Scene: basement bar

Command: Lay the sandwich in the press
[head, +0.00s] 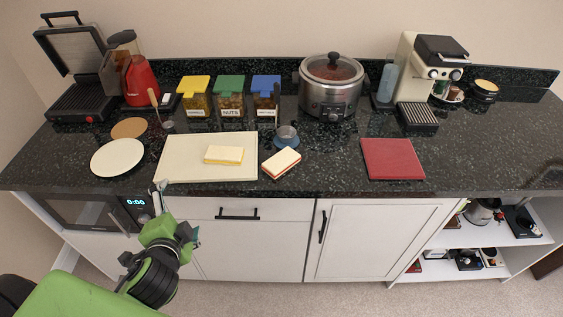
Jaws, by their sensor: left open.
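One sandwich (224,155) with a yellow filling lies on the cream cutting board (180,172). A second sandwich (281,162) with a reddish-brown edge lies just right of the board on the counter. The black sandwich press (84,103) stands at the far left back, its ribbed lid (70,50) raised and its lower plate bare. My left gripper (176,192) is open and empty at the counter's front edge, near the board's front left corner, apart from both sandwiches. My right gripper is not in view.
A white plate (117,157) and a brown coaster (129,128) lie between press and board. Colored-lid jars (230,96), a slow cooker (331,85) and a coffee machine (420,70) line the back. A red board (392,159) lies right.

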